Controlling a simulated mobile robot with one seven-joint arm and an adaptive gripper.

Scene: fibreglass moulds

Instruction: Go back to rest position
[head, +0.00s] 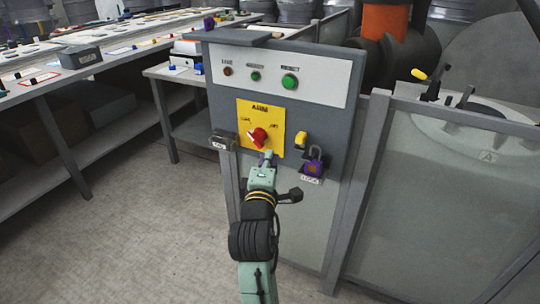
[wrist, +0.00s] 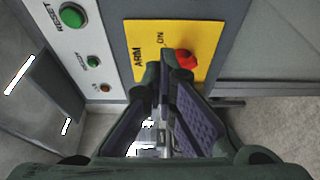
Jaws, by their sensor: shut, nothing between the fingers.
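My gripper (head: 267,158) is in front of the grey control cabinet (head: 340,120), just below the red rotary knob (head: 258,137) in the head view. The knob sits on a yellow plate (head: 277,112) marked ARM. In the wrist view my gripper (wrist: 165,70) has its fingertips together with nothing held, and the red knob (wrist: 187,60) shows beside them. Whether the fingertips touch the plate or knob I cannot tell. The arm reaches up from the bottom of the head view.
A purple padlock (head: 315,167) and a yellow part (head: 301,139) are on the cabinet right of the plate. Green buttons (head: 290,82) are above. A long workbench (head: 60,85) is left. Floor (head: 110,240) is clear at lower left.

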